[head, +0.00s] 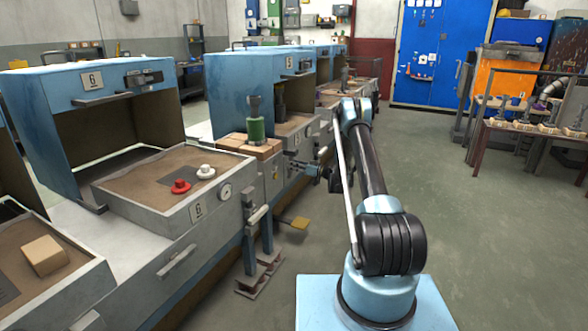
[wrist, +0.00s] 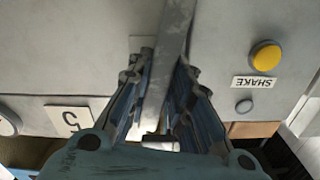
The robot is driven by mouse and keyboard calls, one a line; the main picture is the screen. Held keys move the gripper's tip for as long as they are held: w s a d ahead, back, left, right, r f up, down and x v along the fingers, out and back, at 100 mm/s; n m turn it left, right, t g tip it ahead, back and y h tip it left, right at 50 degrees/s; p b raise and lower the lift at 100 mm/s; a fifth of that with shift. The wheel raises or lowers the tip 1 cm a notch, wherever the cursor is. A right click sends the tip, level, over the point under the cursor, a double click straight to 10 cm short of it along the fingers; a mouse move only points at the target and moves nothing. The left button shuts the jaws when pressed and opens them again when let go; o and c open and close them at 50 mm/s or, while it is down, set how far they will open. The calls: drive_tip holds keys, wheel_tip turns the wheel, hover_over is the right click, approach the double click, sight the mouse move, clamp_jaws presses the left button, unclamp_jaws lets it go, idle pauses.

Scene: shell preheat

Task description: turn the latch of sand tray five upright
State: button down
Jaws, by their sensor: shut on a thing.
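My gripper (wrist: 155,105) is shut on this bar, with one finger on each side. The lower end of the bar is partly hidden by the gripper. In the head view my gripper (head: 314,171) is beside the low grey cabinets, too small there to show the latch clearly.
A nearer sand tray (head: 225,192) holds red and white knobs. Open floor (head: 440,190) lies right of my arm.

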drive_tip(key=shift+a+f+n, duration=0.15)
drive_tip(key=shift+a+n, duration=0.2)
drive_tip(key=shift+n, duration=0.85)
drive_tip(key=c, duration=1.4)
unclamp_jaws()
drive_tip(key=shift+c, duration=0.2)
drive_tip(key=shift+d, duration=0.25)
drive_tip(key=v, duration=1.2)
